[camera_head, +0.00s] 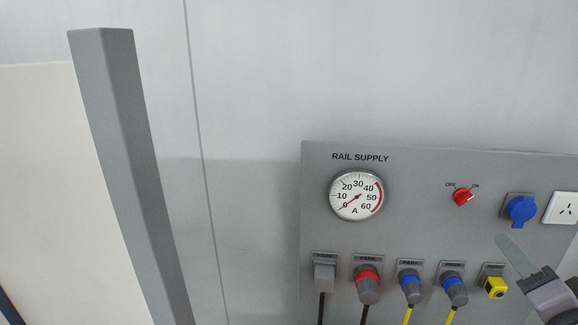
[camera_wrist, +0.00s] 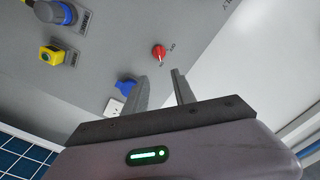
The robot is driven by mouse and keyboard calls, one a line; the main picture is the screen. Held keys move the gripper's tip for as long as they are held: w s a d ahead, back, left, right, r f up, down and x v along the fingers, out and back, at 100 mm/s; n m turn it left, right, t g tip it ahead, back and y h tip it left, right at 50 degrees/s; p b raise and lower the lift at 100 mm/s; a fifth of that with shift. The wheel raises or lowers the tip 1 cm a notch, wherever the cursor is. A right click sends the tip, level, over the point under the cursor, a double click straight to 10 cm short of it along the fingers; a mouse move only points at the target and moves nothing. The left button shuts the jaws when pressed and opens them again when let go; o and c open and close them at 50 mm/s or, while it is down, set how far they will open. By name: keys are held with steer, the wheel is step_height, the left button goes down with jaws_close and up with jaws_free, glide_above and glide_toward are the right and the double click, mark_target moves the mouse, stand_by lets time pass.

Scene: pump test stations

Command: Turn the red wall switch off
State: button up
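The red wall switch (camera_head: 463,197) is a small knob on the grey rail supply panel (camera_head: 420,225), between an OFF label at its upper left and an ON label at its upper right. Its setting is too small to read surely. The switch also shows in the wrist view (camera_wrist: 158,51), just beyond the fingertips. My gripper (camera_wrist: 159,74) is open and empty there, its two grey fingers apart and not touching the knob. In the head view my gripper (camera_head: 500,239) comes in from the lower right, below and right of the switch; one finger shows clearly.
A blue round socket (camera_head: 521,209) and a white outlet (camera_head: 563,208) sit right of the switch. A dial gauge (camera_head: 357,195) is to its left. Several parked plugs with cables, including a yellow one (camera_head: 494,287), line the panel below. A grey post (camera_head: 125,170) stands at left.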

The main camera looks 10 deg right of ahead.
mark_target(468, 200)
steer(key=p+x, duration=0.3)
steer(key=x, duration=1.4)
steer(key=shift+f, duration=0.1)
jaws_close()
